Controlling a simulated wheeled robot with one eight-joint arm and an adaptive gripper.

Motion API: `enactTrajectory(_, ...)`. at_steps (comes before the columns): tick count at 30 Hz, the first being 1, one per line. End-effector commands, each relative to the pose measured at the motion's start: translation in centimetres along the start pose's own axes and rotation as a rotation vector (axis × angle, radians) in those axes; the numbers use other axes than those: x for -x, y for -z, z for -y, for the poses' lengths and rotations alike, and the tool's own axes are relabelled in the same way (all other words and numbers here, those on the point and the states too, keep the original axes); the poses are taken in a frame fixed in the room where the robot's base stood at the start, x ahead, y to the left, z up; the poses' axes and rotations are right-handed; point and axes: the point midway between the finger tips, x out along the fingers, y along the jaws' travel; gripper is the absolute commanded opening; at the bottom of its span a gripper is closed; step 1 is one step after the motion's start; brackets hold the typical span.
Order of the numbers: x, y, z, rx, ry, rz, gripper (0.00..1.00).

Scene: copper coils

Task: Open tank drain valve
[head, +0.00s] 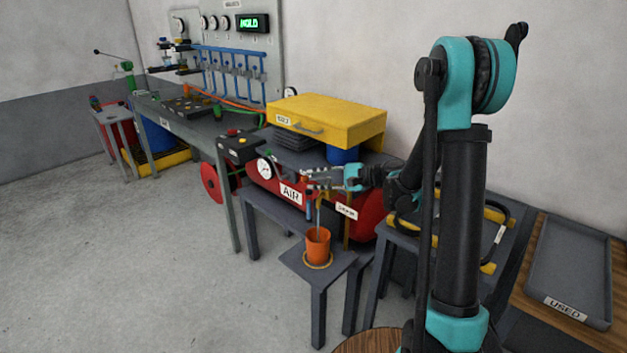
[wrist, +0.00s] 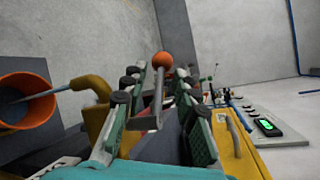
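The red tank (head: 262,178), labelled AIR, lies on a grey stand in the head view. In the wrist view, the drain valve's grey lever (wrist: 158,95) ends in an orange ball (wrist: 162,60). My gripper (head: 313,180) is at the tank's front. In the wrist view my gripper (wrist: 163,78) is open, its fingers on either side of the lever with gaps visible. A yellow pipe (wrist: 88,87) points towards an orange cup (wrist: 40,78). A thin bluish streak runs into the cup (head: 318,245). The valve body is mostly hidden.
The cup stands on a small grey stool (head: 290,262). A yellow box (head: 340,112) sits above the tank. A long grey workbench (head: 200,127) is behind left, and a USED tray (head: 570,265) is at right. The left floor is clear.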

Motion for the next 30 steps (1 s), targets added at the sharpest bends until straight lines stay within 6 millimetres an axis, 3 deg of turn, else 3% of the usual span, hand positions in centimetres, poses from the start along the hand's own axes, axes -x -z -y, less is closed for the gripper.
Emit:
enactTrajectory(13, -1.05, -0.01, -0.01, 0.000, 0.000, 0.000, 0.29)
enactTrajectory(20, -1.03, -0.01, -0.01, 0.000, 0.000, 0.000, 0.00)
enactTrajectory(30, -1.04, 0.00, -0.01, 0.001, -0.001, 0.001, 0.00)
